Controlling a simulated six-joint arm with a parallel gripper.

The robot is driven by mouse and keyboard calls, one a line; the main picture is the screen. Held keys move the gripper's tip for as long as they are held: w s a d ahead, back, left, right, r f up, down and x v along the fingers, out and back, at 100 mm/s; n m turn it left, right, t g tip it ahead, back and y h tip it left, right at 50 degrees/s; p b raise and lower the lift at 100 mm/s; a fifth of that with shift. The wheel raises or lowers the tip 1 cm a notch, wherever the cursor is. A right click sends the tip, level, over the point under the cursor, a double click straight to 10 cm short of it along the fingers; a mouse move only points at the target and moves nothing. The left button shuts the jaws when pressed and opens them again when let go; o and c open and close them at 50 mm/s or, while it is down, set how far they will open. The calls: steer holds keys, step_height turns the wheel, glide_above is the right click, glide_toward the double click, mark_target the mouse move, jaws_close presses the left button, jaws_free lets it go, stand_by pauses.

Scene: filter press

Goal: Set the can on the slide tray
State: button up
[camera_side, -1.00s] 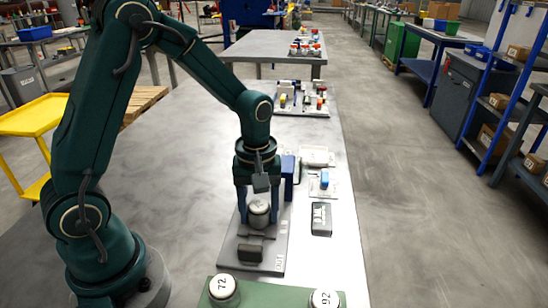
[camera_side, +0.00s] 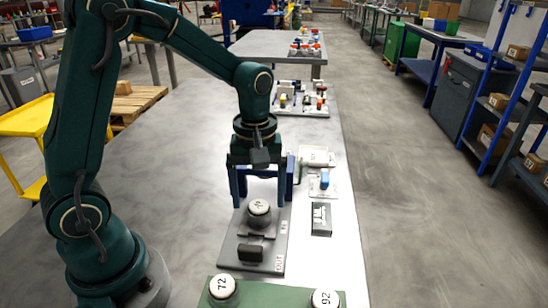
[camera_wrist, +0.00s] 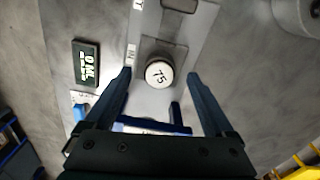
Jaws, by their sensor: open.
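The can (camera_side: 259,208), with a white lid marked 75, stands upright on the grey slide tray (camera_side: 258,232) of the press base. In the wrist view the can (camera_wrist: 159,73) rests near the edge of the tray plate (camera_wrist: 165,46). My gripper (camera_side: 260,201) is open above the can, its two blue fingers spread on either side with a gap to it. The fingers also show apart in the wrist view (camera_wrist: 159,76). Nothing is held between them.
Cans marked 72 (camera_side: 222,287) and 92 (camera_side: 324,300) stand on a green mat (camera_side: 270,293) at the front. A dark handle block (camera_side: 250,252) is on the base plate. A small display (camera_side: 321,219) and a blue switch (camera_side: 325,180) lie to the right. The table's left side is clear.

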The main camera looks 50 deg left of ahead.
mark_target(259, 207)
step_height(259, 207, up, 7)
steer(key=s+d+r+m+t, duration=0.2)
steer(key=s+m+t, duration=0.3)
steer(key=s+m, duration=0.5)
steer(key=shift+s+d+m+t, duration=0.2)
steer(key=shift+d+m+t, duration=0.1)
steer(key=shift+m, duration=0.1)
